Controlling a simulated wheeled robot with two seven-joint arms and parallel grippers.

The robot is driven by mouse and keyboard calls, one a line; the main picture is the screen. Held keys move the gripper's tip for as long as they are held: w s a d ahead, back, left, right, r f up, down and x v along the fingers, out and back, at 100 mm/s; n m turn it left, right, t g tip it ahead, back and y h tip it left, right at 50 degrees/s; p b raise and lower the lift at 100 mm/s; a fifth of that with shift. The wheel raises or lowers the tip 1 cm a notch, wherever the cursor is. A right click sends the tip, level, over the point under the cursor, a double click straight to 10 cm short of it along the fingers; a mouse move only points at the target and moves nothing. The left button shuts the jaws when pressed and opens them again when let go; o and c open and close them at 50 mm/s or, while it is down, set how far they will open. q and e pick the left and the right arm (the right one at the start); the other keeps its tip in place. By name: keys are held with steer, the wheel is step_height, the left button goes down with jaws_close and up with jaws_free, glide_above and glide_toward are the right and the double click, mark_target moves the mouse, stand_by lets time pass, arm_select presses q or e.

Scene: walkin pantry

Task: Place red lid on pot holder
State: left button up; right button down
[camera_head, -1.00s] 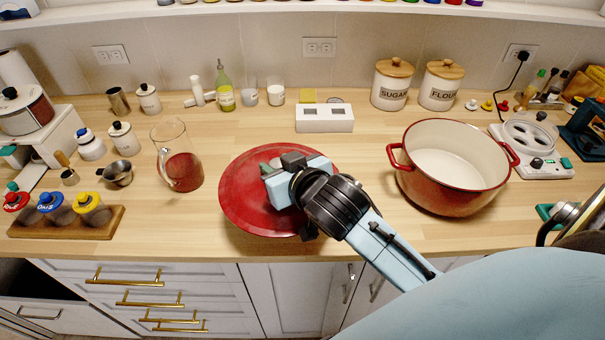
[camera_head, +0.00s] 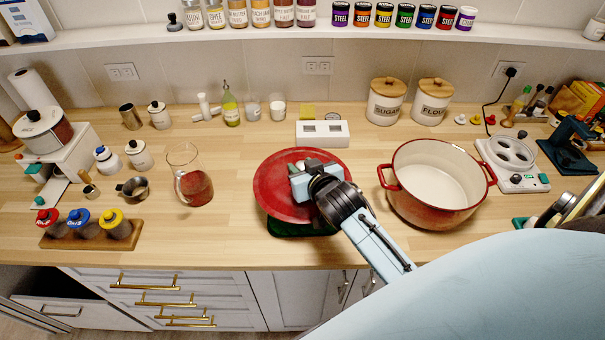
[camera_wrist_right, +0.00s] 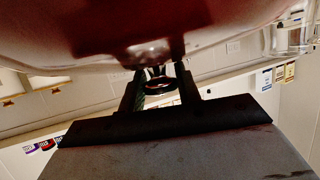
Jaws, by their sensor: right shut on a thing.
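The red lid (camera_head: 277,190) is a wide round disc at the middle of the wooden counter in the head view. My right gripper (camera_head: 312,180) is shut on its knob from above. In the right wrist view, the lid (camera_wrist_right: 120,25) fills the top and my right gripper's fingers (camera_wrist_right: 158,82) close around the knob. A dark green pot holder (camera_head: 300,230) shows below the lid's front edge; the lid hides most of it. I cannot tell whether the lid touches it. My left gripper is not in view.
A red pot (camera_head: 437,205) stands open on the right of the lid. A glass pitcher (camera_head: 192,185) with red liquid stands on the left. A white box (camera_head: 322,140) is behind the lid. Clear counter lies between pitcher and lid.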

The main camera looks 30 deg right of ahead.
steer(key=shift+w+f+b, duration=0.1)
steer(key=shift+f+b, duration=0.25)
steer(key=shift+f, duration=3.1)
steer(key=shift+f, duration=0.1)
steer(key=shift+f, duration=0.1)
steer(key=c, duration=1)
jaws_free()
steer(key=shift+f, duration=0.15)
steer(key=v, duration=1.2)
